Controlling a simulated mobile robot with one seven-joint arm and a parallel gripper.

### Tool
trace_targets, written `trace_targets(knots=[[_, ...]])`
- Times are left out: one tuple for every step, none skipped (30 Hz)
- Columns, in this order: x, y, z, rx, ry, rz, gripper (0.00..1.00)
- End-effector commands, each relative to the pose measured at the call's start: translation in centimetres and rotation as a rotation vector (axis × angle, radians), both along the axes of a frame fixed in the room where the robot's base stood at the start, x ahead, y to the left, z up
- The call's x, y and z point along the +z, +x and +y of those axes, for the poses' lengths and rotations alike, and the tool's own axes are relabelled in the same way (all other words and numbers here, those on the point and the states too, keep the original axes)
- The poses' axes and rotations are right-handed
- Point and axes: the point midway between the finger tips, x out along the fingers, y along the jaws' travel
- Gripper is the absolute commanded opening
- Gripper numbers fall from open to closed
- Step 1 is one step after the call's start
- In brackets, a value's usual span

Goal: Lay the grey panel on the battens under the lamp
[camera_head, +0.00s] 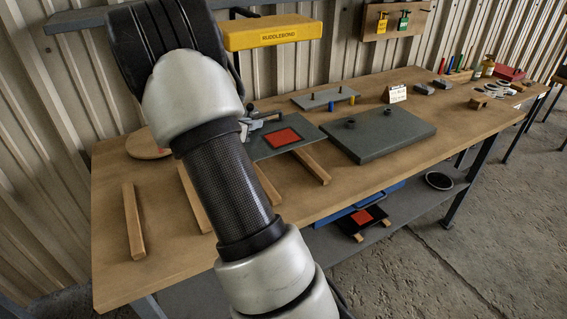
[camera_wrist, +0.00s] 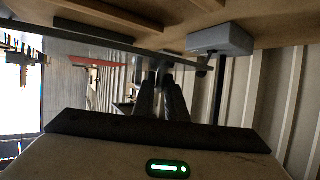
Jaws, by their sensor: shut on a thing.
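The grey panel (camera_head: 262,148), a thin sheet with a red square, is held over the bench at centre-left in the head view. My gripper (camera_head: 256,123) is shut on its far edge, partly behind my arm. In the wrist view the fingers (camera_wrist: 161,100) meet the panel (camera_wrist: 135,48), seen nearly edge-on. Wooden battens (camera_head: 312,166) (camera_head: 266,184) stick out from under the panel's near side. More battens lie to the left (camera_head: 134,222) (camera_head: 191,195). I cannot tell whether the panel touches any batten. A yellow hood (camera_head: 272,33) lettered MUDDLEBOND, possibly the lamp, hangs above and behind.
A thick dark grey slab (camera_head: 378,137) with two knobs lies right of the panel. A small plate on pegs (camera_head: 325,98) stands behind. A grey block (camera_wrist: 221,39) with a dark post shows near my gripper in the wrist view.

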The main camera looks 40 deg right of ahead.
Motion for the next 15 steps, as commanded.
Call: trace_targets(knots=[[0.2,0.0,-0.3,-0.002,-0.005,-0.002,0.0],[0.1,-0.1,-0.4,-0.002,-0.005,-0.002,0.0],[-0.1,-0.1,-0.5,-0.004,-0.005,-0.001,0.0],[-0.4,-0.1,-0.6,-0.004,-0.005,0.0,0.0],[-0.9,-0.1,-0.6,-0.005,-0.004,0.001,0.0],[-1.6,-0.2,-0.7,-0.005,-0.005,0.002,0.0],[-2.2,-0.2,-0.7,-0.005,-0.004,0.003,0.0],[-2.8,-0.2,-0.7,-0.005,-0.004,0.002,0.0],[-3.5,-0.2,-0.7,-0.005,-0.005,0.003,0.0],[-4.0,-0.2,-0.7,-0.005,-0.005,0.003,0.0],[-4.5,-0.2,-0.7,-0.005,-0.005,0.002,0.0],[-5.0,-0.2,-0.7,-0.006,-0.004,0.001,0.0],[-5.3,-0.2,-0.7,-0.006,-0.004,0.001,0.0],[-5.6,-0.2,-0.7,-0.006,-0.005,0.0,0.0],[-5.8,-0.2,-0.7,-0.006,-0.005,0.0,0.0]])
